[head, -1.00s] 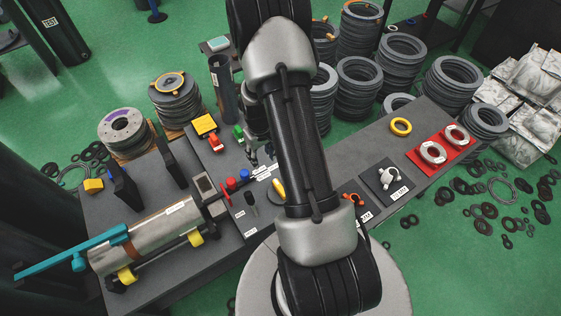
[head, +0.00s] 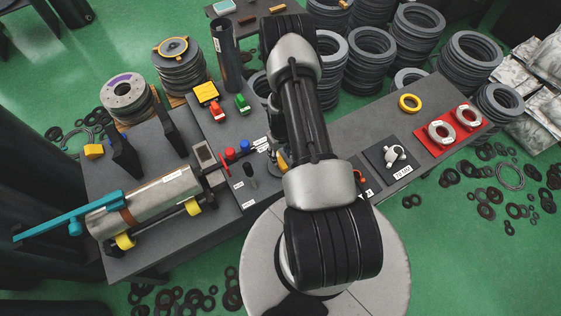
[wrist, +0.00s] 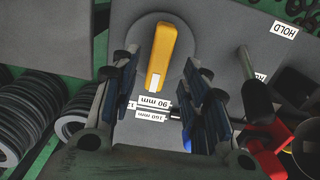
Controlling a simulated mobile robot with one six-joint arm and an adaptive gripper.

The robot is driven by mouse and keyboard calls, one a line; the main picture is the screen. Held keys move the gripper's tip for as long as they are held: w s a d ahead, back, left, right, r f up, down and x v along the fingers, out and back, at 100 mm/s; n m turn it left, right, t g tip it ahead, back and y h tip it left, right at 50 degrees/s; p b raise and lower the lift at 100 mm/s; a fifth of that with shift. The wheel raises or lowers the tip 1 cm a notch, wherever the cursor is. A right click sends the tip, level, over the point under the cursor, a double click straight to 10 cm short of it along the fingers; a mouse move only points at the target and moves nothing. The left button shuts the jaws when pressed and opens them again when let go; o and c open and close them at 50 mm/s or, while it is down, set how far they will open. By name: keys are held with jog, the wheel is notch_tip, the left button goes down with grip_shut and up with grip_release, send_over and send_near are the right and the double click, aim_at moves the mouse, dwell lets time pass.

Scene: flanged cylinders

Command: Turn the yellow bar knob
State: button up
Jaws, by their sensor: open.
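The yellow bar knob (wrist: 163,57) sits on a round grey disc (wrist: 190,42) in the wrist view, its long axis near the vertical of the picture. A small white mark is on its lower end. My gripper (wrist: 161,80) is open, with one dark-blue-padded finger on each side of the bar. Gaps show between the pads and the knob; I cannot tell the remaining height. In the head view, the yellow knob (head: 283,161) shows only in part beside my arm, which hides most of the gripper.
Labels reading 90 mm and 160 mm (wrist: 152,107) lie near the knob. A red knob (head: 230,153) and a blue knob (head: 244,146) stand to its left in the head view. A metal cylinder (head: 165,195) lies further left.

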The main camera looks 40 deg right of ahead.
aim_at(280, 159)
notch_tip(280, 159, down, 6)
jog(key=shift+r+b, duration=0.25)
jog(key=shift+b, duration=0.35)
jog(key=shift+c, duration=0.4)
grip_shut()
